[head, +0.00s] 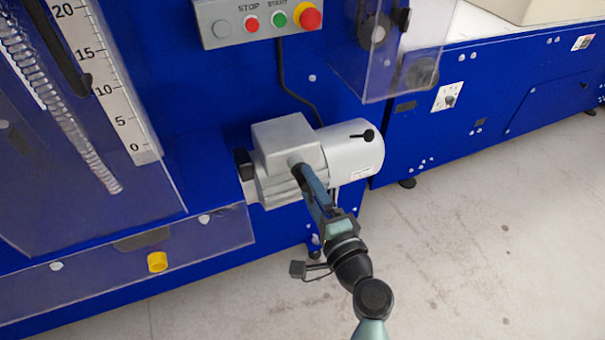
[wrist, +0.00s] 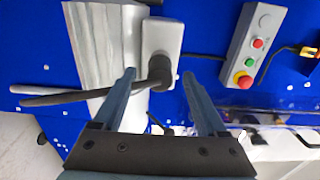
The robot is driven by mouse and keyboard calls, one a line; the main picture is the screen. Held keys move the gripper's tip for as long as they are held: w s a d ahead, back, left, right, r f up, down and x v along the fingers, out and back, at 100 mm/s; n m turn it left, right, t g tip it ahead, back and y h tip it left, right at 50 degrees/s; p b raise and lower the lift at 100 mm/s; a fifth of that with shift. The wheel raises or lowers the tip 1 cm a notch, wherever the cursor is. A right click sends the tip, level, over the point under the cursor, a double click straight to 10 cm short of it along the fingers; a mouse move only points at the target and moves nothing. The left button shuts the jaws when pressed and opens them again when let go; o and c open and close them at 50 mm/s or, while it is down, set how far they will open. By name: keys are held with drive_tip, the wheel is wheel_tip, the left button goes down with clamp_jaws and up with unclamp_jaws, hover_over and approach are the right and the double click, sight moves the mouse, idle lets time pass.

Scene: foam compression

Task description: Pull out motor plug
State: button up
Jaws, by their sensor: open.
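The grey motor (head: 350,150) is mounted low on the blue machine, with a box-shaped terminal housing (head: 283,135) on top; the housing also shows in the wrist view (wrist: 160,35). A black motor plug (wrist: 161,70) sits at the end of this housing, with a black cable (wrist: 55,98) running off to the left. My gripper (wrist: 160,76) is open, with one fingertip on each side of the plug and a gap visible on both sides. In the head view, my gripper (head: 305,180) is at the housing's front and mostly hides the plug.
A control box (head: 260,20) with coloured buttons is above the motor. A clear guard with a scale (head: 115,95) stands at the left, and another clear panel (head: 405,50) hangs at the upper right. The concrete floor (head: 480,230) at the right is clear.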

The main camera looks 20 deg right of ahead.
drive_tip(key=shift+w, duration=1.2)
drive_tip(key=shift+b, duration=0.45)
clamp_jaws()
idle(0.5)
drive_tip(key=shift+s, duration=0.2)
drive_tip(key=shift+s, duration=2.85)
